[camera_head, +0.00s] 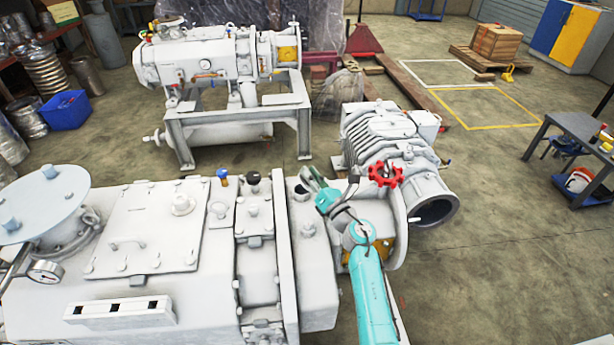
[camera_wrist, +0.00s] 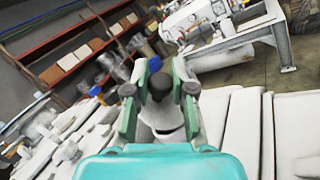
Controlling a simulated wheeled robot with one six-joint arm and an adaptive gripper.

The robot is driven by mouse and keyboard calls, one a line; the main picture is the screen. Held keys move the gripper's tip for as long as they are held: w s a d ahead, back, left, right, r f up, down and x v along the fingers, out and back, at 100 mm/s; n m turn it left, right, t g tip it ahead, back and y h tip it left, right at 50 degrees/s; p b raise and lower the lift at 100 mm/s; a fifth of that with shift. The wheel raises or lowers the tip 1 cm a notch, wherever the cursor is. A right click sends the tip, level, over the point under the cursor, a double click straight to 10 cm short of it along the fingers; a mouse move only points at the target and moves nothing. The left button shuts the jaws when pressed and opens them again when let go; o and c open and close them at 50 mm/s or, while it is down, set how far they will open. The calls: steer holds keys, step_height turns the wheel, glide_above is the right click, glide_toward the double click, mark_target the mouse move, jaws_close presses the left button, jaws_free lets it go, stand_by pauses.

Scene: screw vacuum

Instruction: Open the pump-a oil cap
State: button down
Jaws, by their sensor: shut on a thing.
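The large white pump (camera_head: 150,225) fills the lower left of the head view. On its top stand a black-topped cap (camera_head: 253,178) and a small blue-topped fitting (camera_head: 222,177). My gripper (camera_head: 309,179) is above the pump's right end, to the right of the black-topped cap. A dark round spot (camera_head: 299,190) shows on the pump top close by the fingers; I cannot tell whether it is an opening. In the wrist view, my gripper (camera_wrist: 158,90) is shut on a dark cap-like piece (camera_wrist: 160,84) between its fingers. I cannot tell whether this piece touches the pump.
A red handwheel (camera_head: 385,174) stands on the ribbed pump section (camera_head: 385,135), right of my gripper. A second pump on a grey frame (camera_head: 240,103) stands behind. A grey table (camera_head: 582,128) is at the right. The floor between is mostly free.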

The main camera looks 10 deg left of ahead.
steer(key=shift+w+d+f+m+t, duration=0.1)
steer(key=shift+d+m+t, duration=0.3)
steer(key=shift+m, duration=0.45)
steer(key=shift+w+d+m+t, duration=0.1)
steer(key=shift+d+m+t, duration=0.25)
steer(key=shift+m, duration=0.55)
steer(key=shift+w+d+f+m+t, duration=0.1)
steer(key=shift+d+m+t, duration=0.25)
steer(key=shift+m, duration=0.5)
steer(key=shift+h, duration=0.3)
steer(key=c, duration=1)
jaws_free()
steer(key=shift+a, duration=0.1)
steer(key=v, duration=1.2)
steer(key=shift+f, duration=0.1)
